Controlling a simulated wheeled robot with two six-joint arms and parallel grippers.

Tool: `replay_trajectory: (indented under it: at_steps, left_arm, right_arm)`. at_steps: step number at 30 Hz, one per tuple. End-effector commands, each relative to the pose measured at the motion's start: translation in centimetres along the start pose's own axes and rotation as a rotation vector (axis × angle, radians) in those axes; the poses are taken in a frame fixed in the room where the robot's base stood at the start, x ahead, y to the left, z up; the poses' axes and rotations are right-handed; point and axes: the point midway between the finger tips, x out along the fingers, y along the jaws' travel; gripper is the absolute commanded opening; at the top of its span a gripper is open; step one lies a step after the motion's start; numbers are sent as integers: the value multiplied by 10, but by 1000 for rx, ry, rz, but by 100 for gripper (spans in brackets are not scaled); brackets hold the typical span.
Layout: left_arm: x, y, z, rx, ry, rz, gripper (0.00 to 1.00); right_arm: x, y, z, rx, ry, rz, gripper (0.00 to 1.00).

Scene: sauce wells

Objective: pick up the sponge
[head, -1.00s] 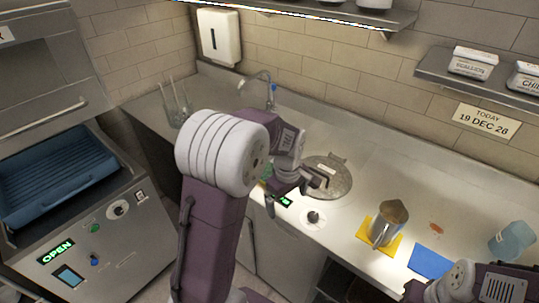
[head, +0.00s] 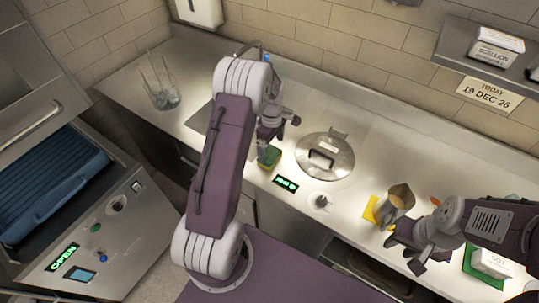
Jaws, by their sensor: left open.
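A green and yellow sponge (head: 269,156) is on the steel counter (head: 365,205), left of a round lidded well, in the head view. My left gripper (head: 272,134) is open just above and behind it, partly overlapping it in view. I cannot tell whether the fingers touch it. My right gripper (head: 404,256) is over the counter's front edge at the right, away from the sponge. Its finger gap is unclear.
The round steel lid (head: 325,156) with a black handle is right of the sponge. A metal jug (head: 397,200) stands by a yellow mat. A white tub (head: 491,263) sits at the right. A glass holder (head: 160,87) stands at the back left.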

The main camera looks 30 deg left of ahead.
Motion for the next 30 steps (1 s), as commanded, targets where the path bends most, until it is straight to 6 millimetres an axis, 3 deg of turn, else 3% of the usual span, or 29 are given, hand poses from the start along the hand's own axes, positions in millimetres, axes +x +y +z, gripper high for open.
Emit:
replay_trajectory:
  at_steps: [5,13,20,21,26,27,30]
  left_arm:
    - [7,0,1,1,0,-1,100]
    - [50,-3,5,1,-1,-2,100]
    - [56,-2,4,1,1,3,100]
    - [56,-2,4,1,1,2,97]
    - [56,-2,4,1,1,2,53]
    - [56,-2,4,1,1,2,48]
    - [56,-2,4,1,0,2,48]
  right_arm:
    - [-4,0,0,0,0,0,36]
    - [-19,0,-2,0,0,0,36]
    - [-18,0,-2,0,0,0,36]
    - [-18,0,-2,0,0,0,36]
    - [-18,0,-2,0,0,0,36]
    - [-18,0,-2,0,0,0,36]
    - [-18,0,-2,0,0,0,36]
